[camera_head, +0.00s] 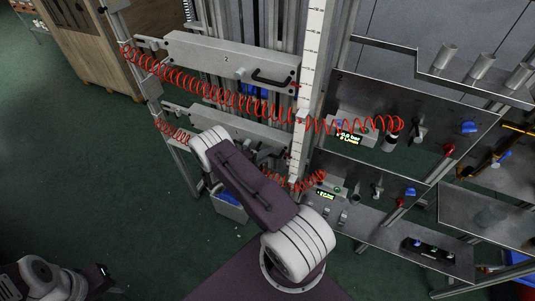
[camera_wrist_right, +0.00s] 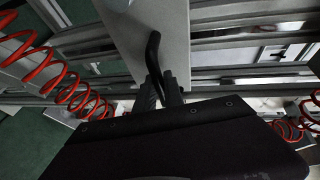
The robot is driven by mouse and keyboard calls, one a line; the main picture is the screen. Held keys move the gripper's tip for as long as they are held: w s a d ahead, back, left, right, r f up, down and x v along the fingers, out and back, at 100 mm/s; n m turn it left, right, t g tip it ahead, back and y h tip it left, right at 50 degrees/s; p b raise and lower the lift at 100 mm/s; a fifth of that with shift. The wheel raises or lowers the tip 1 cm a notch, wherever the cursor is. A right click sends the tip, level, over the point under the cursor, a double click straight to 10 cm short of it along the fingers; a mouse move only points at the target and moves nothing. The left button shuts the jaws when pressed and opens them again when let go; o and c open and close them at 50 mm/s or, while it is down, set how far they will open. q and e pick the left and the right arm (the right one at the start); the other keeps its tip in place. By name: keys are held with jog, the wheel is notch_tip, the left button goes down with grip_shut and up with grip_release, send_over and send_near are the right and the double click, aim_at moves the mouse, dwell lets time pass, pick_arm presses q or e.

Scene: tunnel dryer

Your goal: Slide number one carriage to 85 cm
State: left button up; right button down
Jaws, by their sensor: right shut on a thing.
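The lower carriage (camera_head: 232,122), a grey bar on the vertical rails, is partly hidden behind my right arm; its number does not show. The upper carriage (camera_head: 215,58) is marked 2 and has a black handle. A white vertical scale (camera_head: 312,50) with dark and red marks runs along their right ends; its figures are too small to read. In the right wrist view, my right gripper (camera_wrist_right: 161,88) is shut on a black bar handle (camera_wrist_right: 153,50) on a grey plate. In the head view, my arm mostly hides this grip.
Red coiled hoses (camera_head: 235,98) hang across the carriages and also show in the wrist view (camera_wrist_right: 75,93). A grey panel (camera_head: 385,130) with gauges and knobs stands at the right. A wooden cabinet (camera_head: 95,45) stands back left. Green floor (camera_head: 90,150) is open at the left.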

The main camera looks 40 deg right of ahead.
dwell(0.3)
notch_tip(320, 180, down, 11)
jog(key=b, duration=1.1)
jog(key=shift+f, duration=0.15)
jog(key=c, duration=1.5)
grip_release()
jog(key=shift+o, duration=0.2)
jog(key=shift+s+r, duration=0.1)
jog(key=shift+r, duration=0.1)
